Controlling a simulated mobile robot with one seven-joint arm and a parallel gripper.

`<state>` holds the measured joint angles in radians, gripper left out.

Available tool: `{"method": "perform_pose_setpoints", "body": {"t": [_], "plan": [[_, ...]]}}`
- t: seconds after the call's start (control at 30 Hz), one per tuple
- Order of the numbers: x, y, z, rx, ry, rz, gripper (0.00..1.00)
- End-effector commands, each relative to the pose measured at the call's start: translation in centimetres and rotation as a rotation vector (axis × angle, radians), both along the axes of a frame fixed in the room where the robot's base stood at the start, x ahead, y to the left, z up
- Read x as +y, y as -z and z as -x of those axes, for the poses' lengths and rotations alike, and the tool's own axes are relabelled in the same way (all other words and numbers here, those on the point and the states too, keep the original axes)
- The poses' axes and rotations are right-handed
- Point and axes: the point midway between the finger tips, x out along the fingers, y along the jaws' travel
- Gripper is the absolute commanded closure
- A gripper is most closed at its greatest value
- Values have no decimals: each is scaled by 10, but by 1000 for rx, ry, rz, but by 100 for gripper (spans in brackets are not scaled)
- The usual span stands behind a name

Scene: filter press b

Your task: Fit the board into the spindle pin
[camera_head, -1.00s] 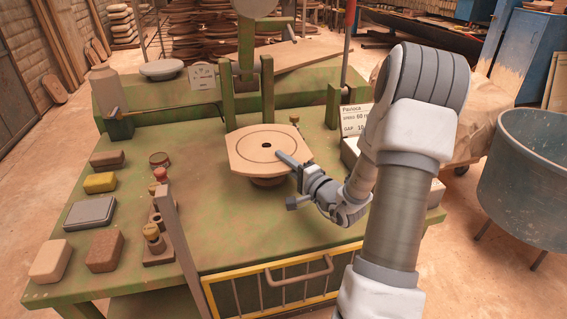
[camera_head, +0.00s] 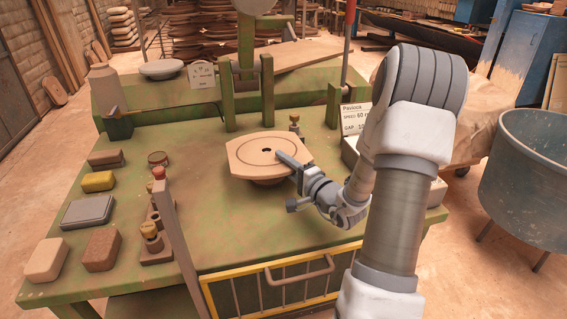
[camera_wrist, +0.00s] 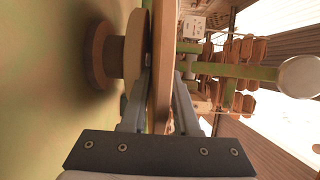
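The board (camera_head: 250,157) is a pale tan disc with flattened sides, a ring line and a dark centre hole. It lies about level over the green table. My gripper (camera_head: 289,160) is shut on its right edge. In the wrist view, the board (camera_wrist: 162,50) is seen edge-on between the two fingers (camera_wrist: 160,108). Beside it, on the table side, is the round wheel head (camera_wrist: 139,45) on its brown base (camera_wrist: 100,55). The board and head are very close; I cannot tell whether they touch. The spindle pin is not visible; the centre hole looks dark.
A small brass-topped peg (camera_head: 294,123) stands just behind the board. Green posts (camera_head: 267,92) rise further back. A sign (camera_head: 356,118) stands right. Blocks and sponges (camera_head: 98,181) lie left. A yellow-railed guard (camera_head: 297,284) runs along the front.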

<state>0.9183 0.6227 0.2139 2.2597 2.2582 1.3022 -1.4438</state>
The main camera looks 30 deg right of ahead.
Motion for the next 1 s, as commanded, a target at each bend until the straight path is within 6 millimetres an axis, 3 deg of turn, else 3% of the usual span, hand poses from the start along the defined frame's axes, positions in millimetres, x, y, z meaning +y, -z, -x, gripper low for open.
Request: {"method": "perform_pose_setpoints", "body": {"t": [0.1, 0.37, 0.6, 1.0], "plan": [[0, 0, 0, 0, 0, 0, 55], [0, 0, 0, 3, 0, -1, 55], [0, -17, 0, 3, 1, -1, 55], [-10, -12, 93, 1, 3, 0, 55]]}}
